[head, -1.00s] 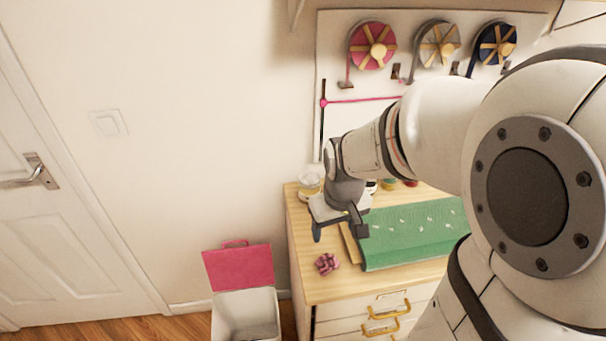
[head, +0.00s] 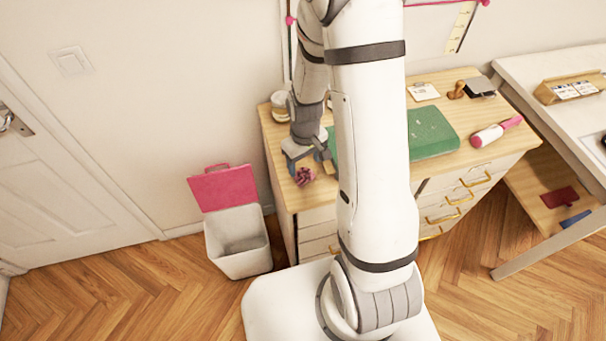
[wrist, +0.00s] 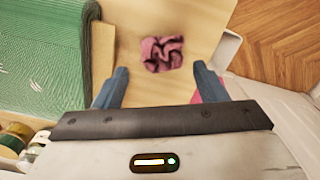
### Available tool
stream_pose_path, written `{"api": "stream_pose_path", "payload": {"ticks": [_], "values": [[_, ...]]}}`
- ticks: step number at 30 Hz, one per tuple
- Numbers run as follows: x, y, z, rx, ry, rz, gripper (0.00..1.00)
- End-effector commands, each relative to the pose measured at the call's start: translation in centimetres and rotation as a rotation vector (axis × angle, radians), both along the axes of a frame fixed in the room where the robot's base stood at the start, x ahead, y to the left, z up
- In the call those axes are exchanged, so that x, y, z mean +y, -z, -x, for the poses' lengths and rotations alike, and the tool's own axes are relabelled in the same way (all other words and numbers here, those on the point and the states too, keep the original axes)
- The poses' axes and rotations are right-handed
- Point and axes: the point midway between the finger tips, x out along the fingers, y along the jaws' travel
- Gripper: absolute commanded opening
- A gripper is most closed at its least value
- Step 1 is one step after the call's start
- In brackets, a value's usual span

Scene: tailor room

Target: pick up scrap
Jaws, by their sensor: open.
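The scrap (head: 305,176) is a crumpled pink-maroon piece of cloth. It lies on the wooden top of the drawer cabinet (head: 275,135), near its left front corner. In the wrist view the scrap (wrist: 162,54) is beyond the fingertips, roughly centred between them. My gripper (head: 307,160) is open and empty, pointing down just above and beside the scrap. In the wrist view both blue-grey fingers of my gripper (wrist: 161,80) are spread apart, with bare wood between them. My arm hides part of the cabinet in the head view.
A white bin (head: 238,243) with an open pink lid (head: 224,187) stands on the floor left of the cabinet. A pink-handled tool (head: 495,132) lies at the right.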

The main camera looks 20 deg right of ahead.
Motion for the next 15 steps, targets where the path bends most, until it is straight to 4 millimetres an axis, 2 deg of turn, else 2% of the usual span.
{"api": "stream_pose_path", "payload": {"ticks": [9,15], "values": [[0.3,3.4,0.2,0.004,0.000,0.000,0.66],[0.3,4.6,0.2,0.001,-0.001,0.000,0.66]]}}
